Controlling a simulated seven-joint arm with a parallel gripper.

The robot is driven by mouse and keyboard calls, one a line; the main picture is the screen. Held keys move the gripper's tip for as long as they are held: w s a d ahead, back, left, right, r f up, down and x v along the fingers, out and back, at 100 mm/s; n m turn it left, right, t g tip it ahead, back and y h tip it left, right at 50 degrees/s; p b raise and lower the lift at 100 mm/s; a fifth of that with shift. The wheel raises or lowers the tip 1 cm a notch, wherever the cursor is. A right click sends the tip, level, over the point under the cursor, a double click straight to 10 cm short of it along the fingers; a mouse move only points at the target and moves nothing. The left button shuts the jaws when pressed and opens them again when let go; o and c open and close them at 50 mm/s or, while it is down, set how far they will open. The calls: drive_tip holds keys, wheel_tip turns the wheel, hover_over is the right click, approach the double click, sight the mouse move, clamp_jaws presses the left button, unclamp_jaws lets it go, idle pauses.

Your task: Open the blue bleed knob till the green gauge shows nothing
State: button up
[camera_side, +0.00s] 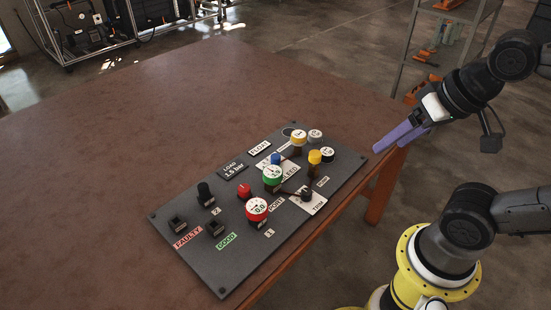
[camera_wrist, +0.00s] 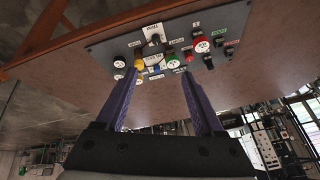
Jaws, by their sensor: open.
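The blue bleed knob (camera_side: 276,158) stands on the dark panel (camera_side: 190,255), just behind the green gauge (camera_side: 272,174). In the wrist view a small blue spot that looks like the knob (camera_wrist: 156,69) sits near the green gauge (camera_wrist: 173,62). The gauge's dial faces up, but its reading is too small to make out. My gripper (camera_side: 386,145) has purple fingers and is at the right, above the table's edge and clear of the panel. In the wrist view my gripper (camera_wrist: 162,82) has its two fingers spread with nothing between them.
A red gauge (camera_side: 257,208), a red knob (camera_side: 244,191), a yellow knob (camera_side: 314,157) and a black knob (camera_side: 204,192) crowd the panel. Several small gauges stand at its far right end. The brown table (camera_side: 130,130) is bare behind and left of the panel.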

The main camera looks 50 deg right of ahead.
drive_tip(key=w+r+m, duration=0.4)
drive_tip(key=m, duration=0.3)
drive_tip(key=m+g, duration=0.6)
drive_tip(key=m, duration=1.9)
hover_over(276, 156)
wheel_tip(276, 156, down, 24)
drive_tip(key=shift+r, duration=0.1)
drive_tip(key=shift+f, duration=4.7)
